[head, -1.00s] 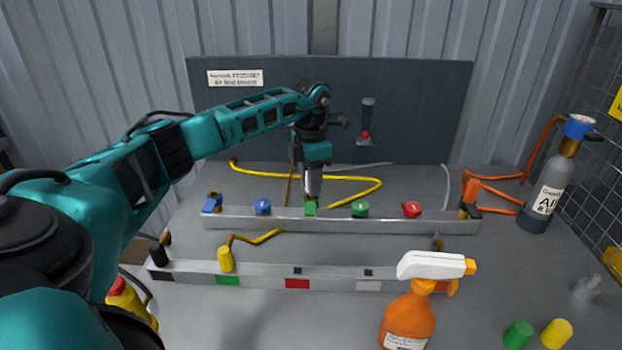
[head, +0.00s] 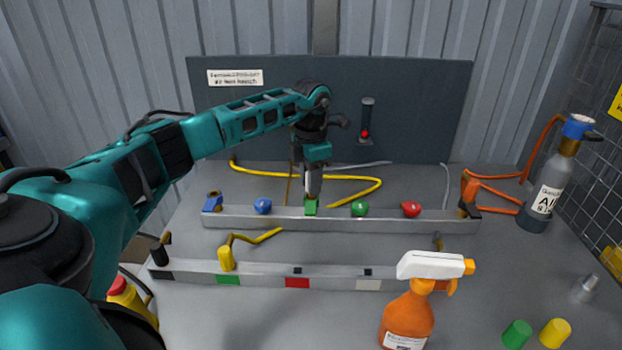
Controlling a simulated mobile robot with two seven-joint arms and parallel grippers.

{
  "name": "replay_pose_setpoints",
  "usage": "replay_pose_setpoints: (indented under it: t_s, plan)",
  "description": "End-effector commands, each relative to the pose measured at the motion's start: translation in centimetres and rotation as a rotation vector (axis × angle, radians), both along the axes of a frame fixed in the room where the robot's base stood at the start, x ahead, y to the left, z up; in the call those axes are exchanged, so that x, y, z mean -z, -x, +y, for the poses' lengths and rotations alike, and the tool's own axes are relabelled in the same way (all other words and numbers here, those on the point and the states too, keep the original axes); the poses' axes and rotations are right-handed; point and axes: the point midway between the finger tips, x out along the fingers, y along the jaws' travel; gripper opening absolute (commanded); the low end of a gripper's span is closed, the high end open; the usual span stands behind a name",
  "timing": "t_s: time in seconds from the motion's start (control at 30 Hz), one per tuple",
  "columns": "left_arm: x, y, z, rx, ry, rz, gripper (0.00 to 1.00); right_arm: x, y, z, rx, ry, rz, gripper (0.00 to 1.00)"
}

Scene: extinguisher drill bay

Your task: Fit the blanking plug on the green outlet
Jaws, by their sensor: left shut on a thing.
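My left gripper (head: 312,192) reaches down from above to the rear metal rail (head: 250,222). It is shut on a small green piece (head: 310,208) at that rail; whether this is a plug, a knob or the outlet cannot be told. On the front metal rail (head: 330,283) a green label (head: 228,280) sits under a yellow hose fitting (head: 226,260). A loose green cap (head: 517,334) and a loose yellow cap (head: 555,333) stand at the front right, beside a small grey fitting (head: 586,289). My right gripper is out of view.
A blue knob (head: 263,206), a green knob (head: 359,208) and a red knob (head: 411,209) flank the gripper on the rear rail. An orange spray bottle (head: 408,318) stands in front. A grey cylinder (head: 543,195) stands at right. A yellow hose (head: 350,190) lies behind the rear rail.

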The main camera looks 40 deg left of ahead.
Motion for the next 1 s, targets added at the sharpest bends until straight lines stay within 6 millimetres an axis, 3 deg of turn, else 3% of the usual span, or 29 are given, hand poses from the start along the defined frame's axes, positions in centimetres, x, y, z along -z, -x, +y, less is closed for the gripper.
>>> replay_pose_setpoints:
  t_s: [1.0]
  plan:
    - [1.6,0.1,0.0,0.001,0.000,0.003,0.00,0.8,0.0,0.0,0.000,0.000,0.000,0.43]
